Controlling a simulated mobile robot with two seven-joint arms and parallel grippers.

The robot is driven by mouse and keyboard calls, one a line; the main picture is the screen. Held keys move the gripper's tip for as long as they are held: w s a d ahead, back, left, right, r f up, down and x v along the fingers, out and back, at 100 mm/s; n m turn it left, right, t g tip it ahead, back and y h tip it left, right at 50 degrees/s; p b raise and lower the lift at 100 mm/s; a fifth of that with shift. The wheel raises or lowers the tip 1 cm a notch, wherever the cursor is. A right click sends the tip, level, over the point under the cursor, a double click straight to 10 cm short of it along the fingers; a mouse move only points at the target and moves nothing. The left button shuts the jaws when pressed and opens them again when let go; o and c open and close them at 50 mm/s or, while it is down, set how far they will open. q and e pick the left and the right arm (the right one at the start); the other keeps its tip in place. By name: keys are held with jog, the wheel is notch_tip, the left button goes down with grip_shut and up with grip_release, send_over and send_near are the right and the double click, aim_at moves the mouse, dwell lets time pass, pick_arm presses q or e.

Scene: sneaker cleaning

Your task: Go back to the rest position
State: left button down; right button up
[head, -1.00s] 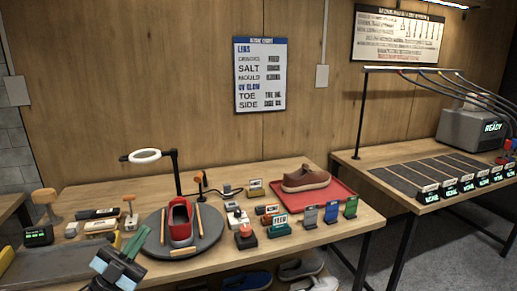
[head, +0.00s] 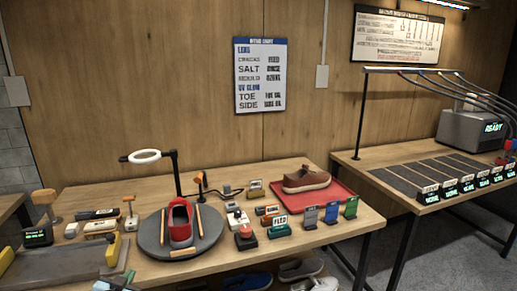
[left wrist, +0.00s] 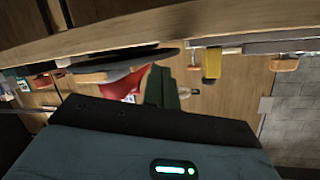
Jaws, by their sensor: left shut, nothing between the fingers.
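My left gripper (head: 116,286) shows only as a small part at the bottom edge of the head view, in front of the bench's near edge. In the left wrist view its dark green fingers (left wrist: 163,90) are together, with nothing between them. They are apart from the bench, which appears above them in that picture. My right gripper is in neither view. A red and grey sneaker (head: 180,222) sits on the round dark turntable (head: 211,236). A brown shoe (head: 305,180) rests on the red tray (head: 338,201).
The wooden bench (head: 330,239) holds a ring lamp (head: 146,157), a red button (head: 245,232), several coloured holders and a grey mat (head: 60,268) at front left. More shoes (head: 300,269) lie below. A second bench (head: 400,208) stands at right, with grey floor between.

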pick_arm(q)
jog(key=s+d+f+g+h, duration=0.1)
jog(key=s+d+f, duration=0.2)
jog(key=s+f, duration=0.2)
jog(key=s+d+f+g, duration=0.1)
jog(key=s+d+f, duration=0.2)
jog(key=s+f, duration=0.25)
jog(key=s+d+f+g, duration=0.1)
jog(key=s+d+f, duration=0.1)
jog(key=s, duration=0.9)
jog(key=s+d+f+g+h, duration=0.1)
jog(key=s+d, duration=0.4)
jog(key=s, duration=0.6)
jog(key=s+d+f+n+g+h, duration=0.1)
jog(key=s+d+f, duration=0.3)
jog(key=s, duration=0.7)
jog(key=shift+g, duration=0.5)
jog(key=c, duration=2.1)
grip_release()
jog(key=shift+d+f, duration=0.1)
jog(key=shift+f, duration=0.05)
jog(key=shift+c, duration=0.2)
